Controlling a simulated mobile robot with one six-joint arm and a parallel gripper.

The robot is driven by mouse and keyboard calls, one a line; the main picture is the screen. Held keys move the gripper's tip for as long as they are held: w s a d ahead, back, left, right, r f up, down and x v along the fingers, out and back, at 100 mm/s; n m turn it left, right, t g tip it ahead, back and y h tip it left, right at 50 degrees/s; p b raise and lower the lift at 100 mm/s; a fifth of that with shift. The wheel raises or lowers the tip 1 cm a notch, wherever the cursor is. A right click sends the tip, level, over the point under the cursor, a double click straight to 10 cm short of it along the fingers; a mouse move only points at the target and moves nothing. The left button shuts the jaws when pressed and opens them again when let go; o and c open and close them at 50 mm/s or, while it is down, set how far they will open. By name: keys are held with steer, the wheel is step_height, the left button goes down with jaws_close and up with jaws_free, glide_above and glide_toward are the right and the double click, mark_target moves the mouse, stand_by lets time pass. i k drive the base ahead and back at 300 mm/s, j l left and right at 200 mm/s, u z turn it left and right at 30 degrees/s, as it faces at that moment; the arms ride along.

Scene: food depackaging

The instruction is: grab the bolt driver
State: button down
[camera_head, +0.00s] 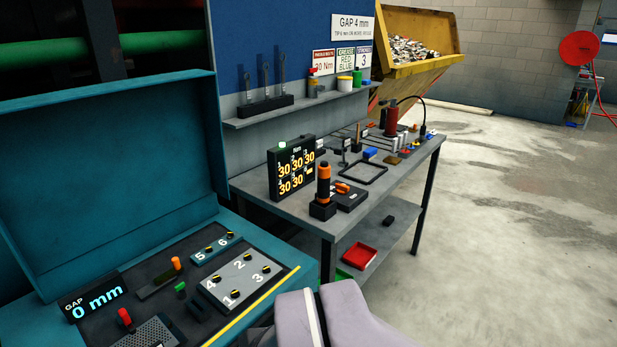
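What looks like the bolt driver (323,184) is an orange and black upright tool. It stands in a black holder (322,209) on the front part of the grey workbench (290,205). A black number display with yellow digits (292,171) is just behind it to the left. A dark block with an orange part (348,194) lies just right of it. My lavender-grey arm shows at the bottom middle, in front of and below the bench, apart from the tool. My gripper is not visible.
A teal machine (140,200) with an open lid and a numbered control panel (245,279) fills the left. A red extinguisher-like cylinder (391,118) and small parts crowd the bench's back. A red tray (358,256) sits on the lower shelf. The floor at right is clear.

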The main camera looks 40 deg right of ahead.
mark_target(323, 177)
steer(key=z, duration=0.35)
steer(key=l+z, duration=0.15)
steer(key=z, duration=0.6)
steer(key=i+l, duration=0.05)
